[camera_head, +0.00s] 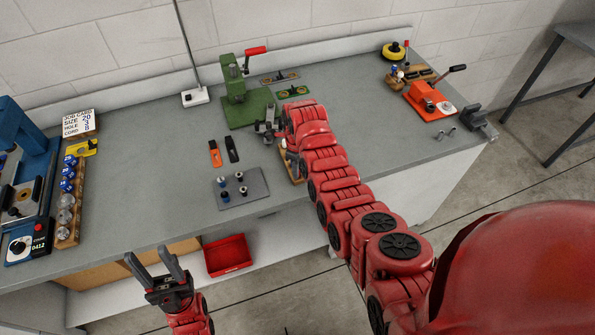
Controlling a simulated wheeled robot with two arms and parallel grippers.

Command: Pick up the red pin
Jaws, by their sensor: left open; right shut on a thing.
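I cannot make out a red pin for certain in this view. My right gripper (266,129) is at the front right of the green press (235,88), just above the bench. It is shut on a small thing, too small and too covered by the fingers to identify. My red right arm hides part of a wooden block (289,164) below it. A grey plate (229,198) holds several small dark and blue-topped pins (240,177). My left gripper (149,257) is open and empty, in front of the bench's front edge.
An orange marker-like piece (214,153) and a black one (232,149) lie left of my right gripper. A red tray (228,255) sits below the bench edge. A blue machine (33,165) stands left, an orange toggle press (428,100) right. The bench's left middle is clear.

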